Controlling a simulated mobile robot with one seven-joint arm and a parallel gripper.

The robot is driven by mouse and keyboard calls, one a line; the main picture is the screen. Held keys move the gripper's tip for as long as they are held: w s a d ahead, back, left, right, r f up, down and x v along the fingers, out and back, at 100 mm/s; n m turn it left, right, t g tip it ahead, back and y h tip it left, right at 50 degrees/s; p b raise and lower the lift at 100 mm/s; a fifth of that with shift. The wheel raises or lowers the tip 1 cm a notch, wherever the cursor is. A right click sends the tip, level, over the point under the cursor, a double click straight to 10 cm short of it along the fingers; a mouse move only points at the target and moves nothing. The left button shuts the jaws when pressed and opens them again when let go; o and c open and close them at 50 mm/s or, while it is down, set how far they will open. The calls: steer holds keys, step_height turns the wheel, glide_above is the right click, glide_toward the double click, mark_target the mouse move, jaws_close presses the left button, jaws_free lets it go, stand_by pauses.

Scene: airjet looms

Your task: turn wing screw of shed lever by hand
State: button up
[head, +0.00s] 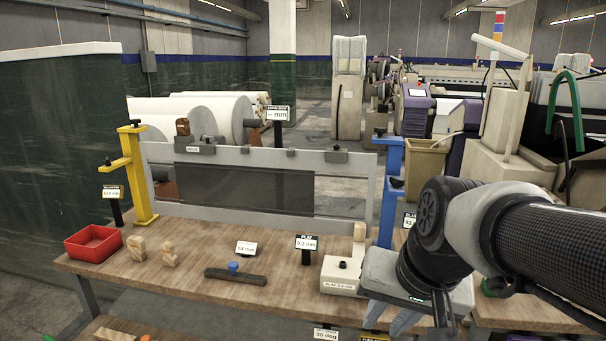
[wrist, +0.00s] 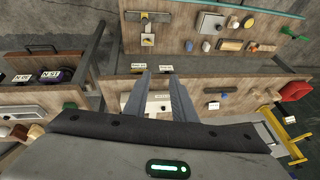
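No part is plainly marked as the shed lever, and I cannot make out its wing screw for sure. A sign reading about 39 deg (head: 326,335) shows at the bottom of the head view. My gripper (wrist: 157,72) points down over the bench edge, its two grey fingers apart with nothing between them. In the head view, my gripper (head: 405,322) is partly cut off at the bottom, right of the white play block (head: 342,275).
The wooden bench (head: 200,285) holds a red tray (head: 93,243), wooden pieces (head: 137,247), a dark bar with a blue knob (head: 235,274) and signs. A frame stands between a yellow post (head: 139,180) and a blue post (head: 391,185). A lower board (head: 120,325) is in front.

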steer(key=s+d+r+n+t+h, duration=0.1)
steer(key=s+d+r+n, duration=0.15)
steer(key=s, duration=0.35)
step_height(320, 180, up, 20)
steer(key=p, duration=2.1)
steer(key=shift+a, duration=0.45)
steer(key=shift+n, duration=0.25)
